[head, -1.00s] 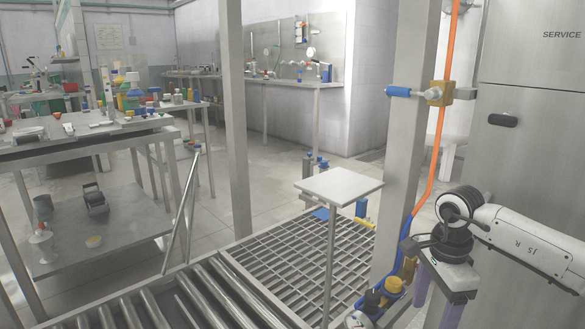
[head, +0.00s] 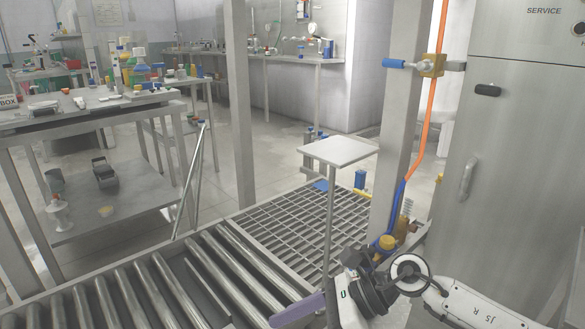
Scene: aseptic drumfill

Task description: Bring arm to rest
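My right arm comes in from the lower right, with its white forearm and black wrist joint low in the picture. My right gripper (head: 298,310) is at the bottom edge, over the near right end of the roller conveyor. One purple finger shows, pointing left; the other is hidden or out of the picture, so its opening cannot be told. Nothing is seen held in the visible part. My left gripper is not in view.
The roller conveyor (head: 150,290) runs along the bottom. A floor grating (head: 290,235) and a small square stand (head: 338,152) lie beyond it. A post (head: 400,130) with an orange hose and a steel cabinet (head: 530,150) are at the right. A cluttered bench (head: 95,118) stands left.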

